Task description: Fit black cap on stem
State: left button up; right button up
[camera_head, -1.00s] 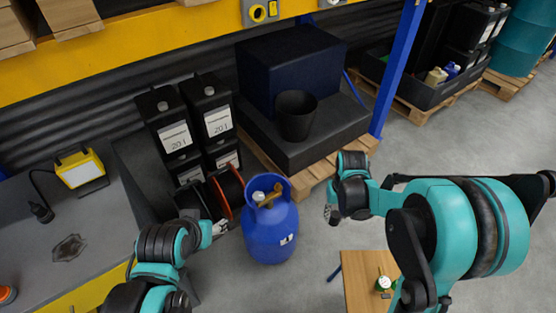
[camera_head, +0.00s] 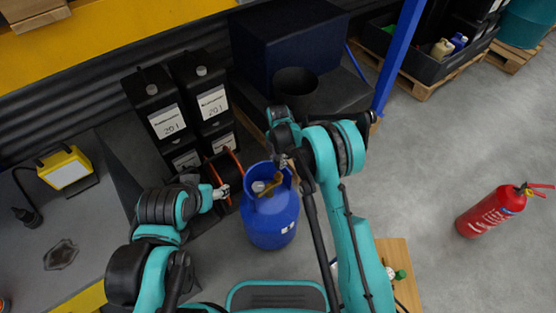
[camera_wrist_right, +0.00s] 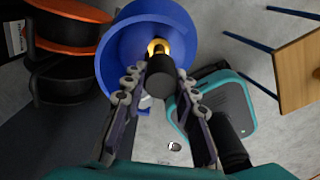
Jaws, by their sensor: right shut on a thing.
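My right gripper (camera_head: 283,160) is above the blue gas bottle (camera_head: 270,222), close to its open collar. In the right wrist view the gripper (camera_wrist_right: 162,78) is shut on the black cap (camera_wrist_right: 161,78), a short dark cylinder. The bottle's blue collar (camera_wrist_right: 115,50) lies beyond it. The brass stem (camera_wrist_right: 157,45) shows just past the cap, partly hidden by it; I cannot tell whether they touch. In the head view the brass valve (camera_head: 268,186) shows inside the collar. My left gripper (camera_head: 221,191) is left of the bottle, apart from it; its fingers are too small to judge.
Black canisters (camera_head: 165,115) and a reel with orange rims (camera_head: 228,162) stand behind and left of the bottle. A black bucket (camera_head: 296,92) is behind. A small wooden table (camera_head: 402,262) is at lower right.

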aim_at(278, 173)
jog(key=shift+a+f, duration=0.15)
jog(key=shift+f, duration=0.05)
jog(key=shift+f+b, duration=0.9)
jog(key=shift+f, duration=0.9)
jog(key=shift+f+b, duration=0.35)
jog(key=shift+b, duration=0.2)
jog(key=shift+f, duration=0.1)
jog(key=shift+f, duration=1.05)
jog(key=shift+f, duration=0.75)
dwell(0.6)
jog(key=o, duration=0.9)
